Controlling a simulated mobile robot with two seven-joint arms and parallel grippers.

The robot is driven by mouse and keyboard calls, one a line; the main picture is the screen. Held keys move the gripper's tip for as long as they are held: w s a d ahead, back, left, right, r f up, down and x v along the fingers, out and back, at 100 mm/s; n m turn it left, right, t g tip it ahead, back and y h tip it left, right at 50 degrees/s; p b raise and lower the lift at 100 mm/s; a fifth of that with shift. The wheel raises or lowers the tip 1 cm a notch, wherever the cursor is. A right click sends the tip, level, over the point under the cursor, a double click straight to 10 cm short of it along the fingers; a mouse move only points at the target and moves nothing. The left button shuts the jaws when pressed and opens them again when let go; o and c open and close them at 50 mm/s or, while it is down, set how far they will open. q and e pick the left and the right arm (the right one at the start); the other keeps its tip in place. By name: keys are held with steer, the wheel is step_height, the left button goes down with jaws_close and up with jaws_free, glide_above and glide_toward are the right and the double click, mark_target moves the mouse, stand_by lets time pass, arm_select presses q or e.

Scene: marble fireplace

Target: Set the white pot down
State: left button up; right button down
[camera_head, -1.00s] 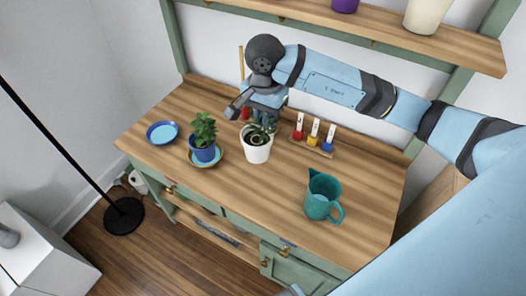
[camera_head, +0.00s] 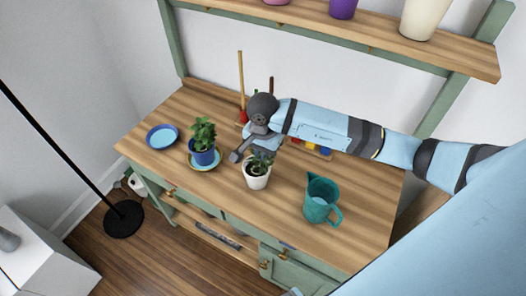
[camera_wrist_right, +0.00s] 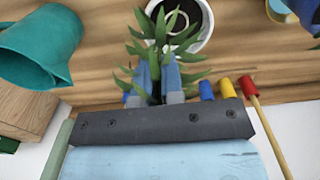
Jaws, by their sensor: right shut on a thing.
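The white pot (camera_head: 257,181) with a leafy green plant is over the middle of the wooden worktop (camera_head: 215,185), nearly upright. I cannot tell whether its base touches the wood. My right gripper (camera_head: 264,152) is shut on the white pot from behind, mostly hidden by my wrist and leaves in the head view. In the right wrist view, my gripper's blue fingers (camera_wrist_right: 158,72) reach through the leaves to the near side of the white pot's rim (camera_wrist_right: 207,30). My left gripper is not in view.
A blue potted plant (camera_head: 203,157) on a saucer stands left of the white pot, with a blue dish (camera_head: 162,136) beyond it. A teal pitcher (camera_head: 320,200) stands to the right. The worktop's front strip is clear.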

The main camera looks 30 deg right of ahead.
steer(key=shift+f, duration=0.15)
steer(key=c, duration=1.2)
jaws_free()
steer(key=shift+c, duration=0.2)
step_height(320, 180, up, 11)
steer(key=shift+r+b, duration=0.1)
steer(key=shift+b, duration=0.55)
steer(key=shift+r, duration=0.6)
